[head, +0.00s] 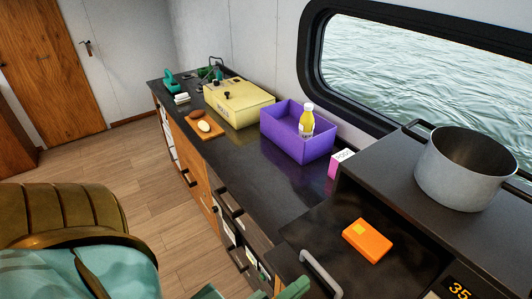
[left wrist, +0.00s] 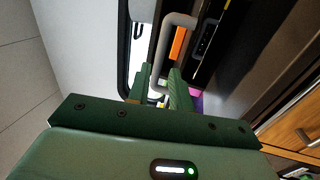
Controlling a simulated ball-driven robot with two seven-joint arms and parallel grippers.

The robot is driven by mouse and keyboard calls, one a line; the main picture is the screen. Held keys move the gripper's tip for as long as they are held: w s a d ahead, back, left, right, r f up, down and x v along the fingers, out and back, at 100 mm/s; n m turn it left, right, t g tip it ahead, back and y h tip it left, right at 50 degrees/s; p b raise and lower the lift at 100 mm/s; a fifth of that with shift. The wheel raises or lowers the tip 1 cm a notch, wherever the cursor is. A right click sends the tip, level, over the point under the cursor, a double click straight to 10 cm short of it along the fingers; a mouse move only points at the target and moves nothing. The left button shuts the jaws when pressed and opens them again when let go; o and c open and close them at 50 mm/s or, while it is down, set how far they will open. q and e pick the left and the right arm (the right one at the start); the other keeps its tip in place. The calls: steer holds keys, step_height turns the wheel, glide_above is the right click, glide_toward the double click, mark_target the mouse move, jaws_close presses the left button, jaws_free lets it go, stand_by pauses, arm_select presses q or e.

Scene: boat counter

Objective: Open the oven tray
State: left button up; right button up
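The oven unit has a dark body with a lit "35" display (head: 459,290) at the lower right of the head view. A grey bar handle (head: 320,274) shows left of it, at the edge of a dark surface. The handle also shows in the left wrist view (left wrist: 160,50), just beyond my fingertips. My green left gripper (left wrist: 159,84) is open with a gap between its fingers, close to the handle; I cannot tell whether they touch. Part of it shows at the bottom edge of the head view (head: 290,289). No oven tray is clearly visible. My right gripper is out of view.
An orange box (head: 368,240) lies on the dark surface beside the handle. A grey pot (head: 460,175) stands on the raised unit. A purple bin (head: 290,142) with a yellow bottle (head: 306,120) sits on the counter. An upholstered seat (head: 70,225) stands left of clear wooden floor.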

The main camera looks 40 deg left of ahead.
arm_select(q)
steer(key=b+v, duration=0.1)
steer(key=v, duration=0.7)
steer(key=shift+b, duration=0.3)
steer(key=shift+s+f, duration=0.1)
